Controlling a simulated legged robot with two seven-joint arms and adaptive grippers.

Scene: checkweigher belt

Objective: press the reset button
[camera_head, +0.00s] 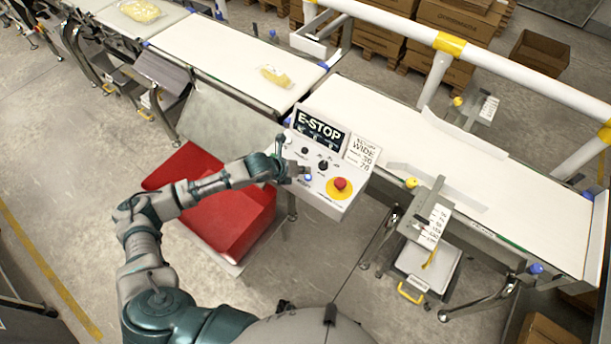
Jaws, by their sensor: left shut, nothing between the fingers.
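The control box (329,203) carries an E-STOP display (321,131), a red mushroom button (340,184) on a yellow disc, black knobs and a small blue button (308,177). The blue button may be the reset button; its label is too small to read. My left gripper (298,171) is shut and empty at the left side of the panel face, with its tip close beside the blue button. I cannot tell whether it touches the button. My right gripper is not in view.
A white conveyor belt (228,55) with a yellow bagged item (275,76) runs behind the box, and another belt (470,165) continues right. A red bin (222,215) stands below my left forearm. White guard rails (500,70) cross the upper right.

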